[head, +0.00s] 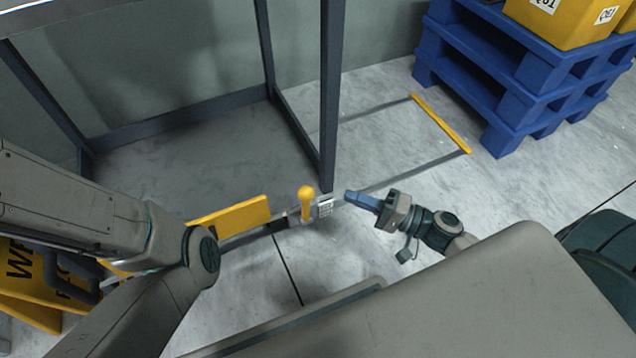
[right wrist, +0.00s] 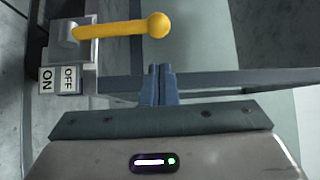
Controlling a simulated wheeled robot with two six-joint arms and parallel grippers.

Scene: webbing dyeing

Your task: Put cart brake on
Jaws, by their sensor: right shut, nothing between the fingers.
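The cart brake lever (head: 306,203) is yellow with a ball knob and stands up from a small grey mount on the cart's low rail. In the right wrist view the lever (right wrist: 112,29) points right from its mount, toward the OFF side of the ON/OFF label (right wrist: 59,80). The label (head: 325,207) also shows beside the lever in the head view. My right gripper (head: 350,196) is shut and empty, to the right of the lever and apart from it. Its closed fingertips (right wrist: 159,70) lie below the knob in the wrist view.
The dark cart frame (head: 329,100) rises behind the lever. A yellow plate (head: 232,216) is on the rail at left. Blue pallets (head: 500,80) with yellow bins stand at the back right. A yellow floor sign (head: 25,285) is at the lower left.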

